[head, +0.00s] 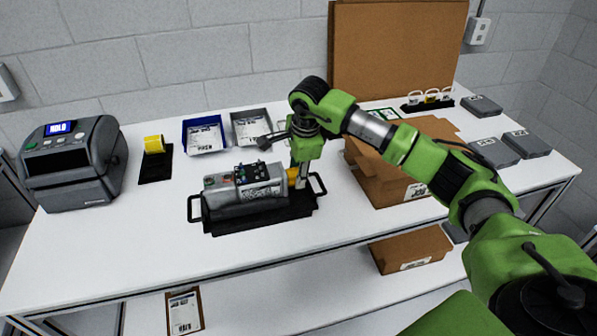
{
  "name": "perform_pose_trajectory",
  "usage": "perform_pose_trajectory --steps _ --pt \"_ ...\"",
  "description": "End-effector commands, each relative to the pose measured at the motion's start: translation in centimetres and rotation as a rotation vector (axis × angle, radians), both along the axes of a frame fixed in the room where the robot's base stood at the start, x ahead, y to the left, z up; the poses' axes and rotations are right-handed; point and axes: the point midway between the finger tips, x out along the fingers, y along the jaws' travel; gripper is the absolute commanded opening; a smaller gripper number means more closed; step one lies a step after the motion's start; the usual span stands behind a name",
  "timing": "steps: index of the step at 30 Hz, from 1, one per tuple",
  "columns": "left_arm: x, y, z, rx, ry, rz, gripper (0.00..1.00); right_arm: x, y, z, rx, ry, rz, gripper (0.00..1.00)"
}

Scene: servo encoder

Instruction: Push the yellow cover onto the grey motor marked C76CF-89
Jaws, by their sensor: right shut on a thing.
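A grey motor (225,198) lies on its side in a black tray (255,222) with two handles, near the middle of the table. It has a white label, and its marking is too small to read. The yellow cover (292,174) is at the motor's right end, partly hidden by my right gripper (301,180). My right gripper points down and is shut on the cover. I cannot tell how far the cover sits on the motor. My left gripper is not in view.
A grey printer (72,165) stands at left, beside a yellow roll (154,144) on a black stand. A blue bin (204,135) and a grey bin (251,127) are behind the motor. A cardboard box (385,185) stands close to the right. The front table strip is clear.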

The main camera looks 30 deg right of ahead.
Motion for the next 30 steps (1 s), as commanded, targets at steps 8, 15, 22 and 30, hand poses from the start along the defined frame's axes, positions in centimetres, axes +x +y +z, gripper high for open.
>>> perform_pose_trajectory --steps 8,15,22,30 --pt "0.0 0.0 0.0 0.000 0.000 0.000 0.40 0.0 0.2 0.0 0.003 -0.001 0.003 0.52" --pt "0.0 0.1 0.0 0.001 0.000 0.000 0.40 0.0 0.2 0.0 0.003 -0.001 0.002 0.52" --pt "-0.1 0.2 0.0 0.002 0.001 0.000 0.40 -0.3 0.2 1.7 0.003 -0.004 0.003 0.52" --pt "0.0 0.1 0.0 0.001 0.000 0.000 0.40 -1.6 0.4 7.2 0.002 -0.006 0.003 0.52"
